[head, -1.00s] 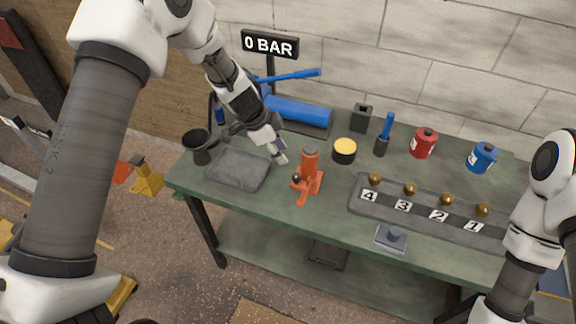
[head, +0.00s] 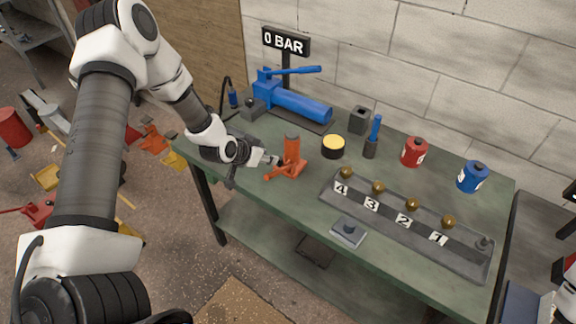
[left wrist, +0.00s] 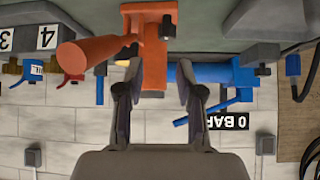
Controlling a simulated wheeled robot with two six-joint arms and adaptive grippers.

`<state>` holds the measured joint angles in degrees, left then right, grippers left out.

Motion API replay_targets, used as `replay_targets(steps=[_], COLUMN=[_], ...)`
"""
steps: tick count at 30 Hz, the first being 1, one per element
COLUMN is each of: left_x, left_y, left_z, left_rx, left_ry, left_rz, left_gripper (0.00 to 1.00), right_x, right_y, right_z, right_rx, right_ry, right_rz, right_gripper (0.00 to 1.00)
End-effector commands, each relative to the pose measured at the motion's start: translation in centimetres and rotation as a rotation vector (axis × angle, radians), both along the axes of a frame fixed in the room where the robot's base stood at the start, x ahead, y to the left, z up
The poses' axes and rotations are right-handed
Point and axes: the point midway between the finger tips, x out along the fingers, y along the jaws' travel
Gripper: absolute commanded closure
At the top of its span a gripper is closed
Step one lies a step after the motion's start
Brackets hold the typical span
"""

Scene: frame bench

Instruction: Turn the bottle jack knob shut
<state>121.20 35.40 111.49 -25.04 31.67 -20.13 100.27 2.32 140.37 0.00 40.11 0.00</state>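The orange bottle jack (head: 292,148) stands upright on the green bench, its low base (head: 285,170) spreading at its foot. My left gripper (head: 271,160) is close at the jack's left side. In the left wrist view, which is upside down, the orange jack (left wrist: 153,60) fills the middle, and my left gripper (left wrist: 157,78) has its two fingers apart, with orange metal showing between them. A small dark round part, perhaps the knob (left wrist: 166,27), shows on the jack, away from the fingertips. I cannot tell whether the fingers touch anything. My right gripper is out of view.
A blue pump (head: 300,104) and the 0 BAR sign (head: 286,41) stand behind. A yellow-topped tin (head: 333,147) is right of the jack. A numbered rack (head: 400,228) with brass knobs and a small grey plate (head: 348,232) lie to the right and front.

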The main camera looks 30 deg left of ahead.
Motion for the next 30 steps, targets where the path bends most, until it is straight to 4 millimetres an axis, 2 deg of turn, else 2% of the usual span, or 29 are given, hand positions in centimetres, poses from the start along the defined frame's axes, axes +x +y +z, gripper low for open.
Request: replay_targets(steps=[5, 15, 24, 25, 27, 28, 30], left_x=[0.5, 4.7, 5.2, 5.2, 5.2, 5.2, 5.2], left_y=[0.3, -0.3, -0.4, -0.4, -0.4, -0.4, -0.4], left_z=[-1.3, -5.4, -5.9, -5.9, -5.9, -5.9, -5.9], left_rx=[-0.003, -0.003, -0.006, -0.006, -0.006, -0.006, -0.006], left_ry=[0.006, 0.005, 0.005, 0.005, 0.005, 0.005, 0.005], left_rz=[0.011, 0.008, 0.010, 0.010, 0.010, 0.009, 0.009], left_gripper=[0.63, 0.63, 0.63, 0.70, 0.95, 1.00, 1.00], right_x=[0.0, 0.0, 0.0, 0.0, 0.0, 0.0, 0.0], right_y=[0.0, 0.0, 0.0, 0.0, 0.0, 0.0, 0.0], right_z=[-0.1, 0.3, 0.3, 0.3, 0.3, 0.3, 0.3], right_rx=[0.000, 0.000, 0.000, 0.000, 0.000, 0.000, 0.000], right_ry=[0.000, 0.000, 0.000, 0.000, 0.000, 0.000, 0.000], right_rz=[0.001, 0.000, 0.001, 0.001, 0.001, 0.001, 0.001], right_gripper=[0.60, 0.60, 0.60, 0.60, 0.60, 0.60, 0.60])
